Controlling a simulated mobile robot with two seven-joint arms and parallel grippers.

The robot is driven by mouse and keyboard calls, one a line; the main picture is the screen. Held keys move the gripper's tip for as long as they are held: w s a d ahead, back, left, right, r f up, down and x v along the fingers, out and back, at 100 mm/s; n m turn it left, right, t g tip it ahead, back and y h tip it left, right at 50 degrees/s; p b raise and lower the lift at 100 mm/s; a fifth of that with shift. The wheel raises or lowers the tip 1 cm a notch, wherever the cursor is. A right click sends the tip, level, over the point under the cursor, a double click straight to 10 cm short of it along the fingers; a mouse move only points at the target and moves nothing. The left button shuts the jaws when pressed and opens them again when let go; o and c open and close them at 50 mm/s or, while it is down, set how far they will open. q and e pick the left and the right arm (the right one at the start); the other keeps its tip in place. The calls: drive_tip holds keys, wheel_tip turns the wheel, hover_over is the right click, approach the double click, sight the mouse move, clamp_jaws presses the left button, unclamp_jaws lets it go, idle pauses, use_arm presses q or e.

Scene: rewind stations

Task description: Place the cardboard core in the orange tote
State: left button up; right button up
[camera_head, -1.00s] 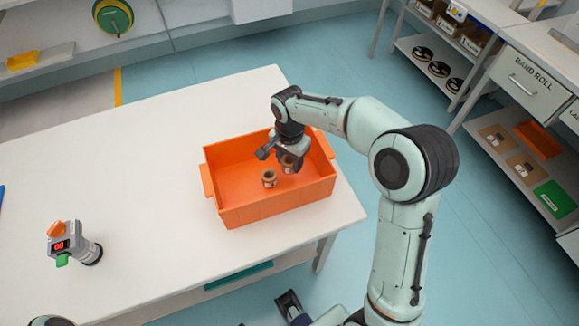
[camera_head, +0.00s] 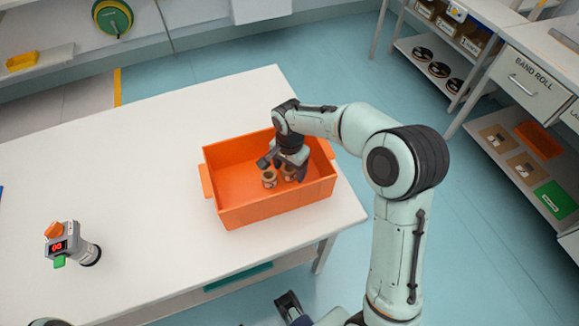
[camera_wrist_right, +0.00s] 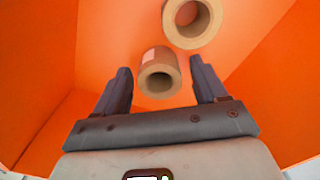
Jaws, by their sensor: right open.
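The orange tote (camera_head: 255,212) stands on the white table, with its inside walls also filling the right wrist view (camera_wrist_right: 45,60). Two short tan cardboard cores are in the tote. One core (camera_head: 269,179) sits upright beside my right gripper; in the right wrist view the farther core (camera_wrist_right: 205,30) lies beyond the fingertips. The other core (camera_head: 289,173) is between the open fingers of my right gripper (camera_head: 284,167). In the right wrist view this core (camera_wrist_right: 158,60) shows a pale label, with gaps to both fingers of the gripper (camera_wrist_right: 160,72). My left gripper does not show.
A grey handheld device (camera_head: 73,244) with an orange knob and red display is on the table's left. The white tabletop (camera_head: 140,150) between it and the tote is clear. Shelves with boxes and a drawer (camera_head: 528,82) stand at the right, beyond blue floor.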

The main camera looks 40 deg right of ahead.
wheel_tip(320, 180, up, 12)
drive_tip(key=p, duration=0.2)
drive_tip(key=shift+r, duration=0.15)
idle(0.6)
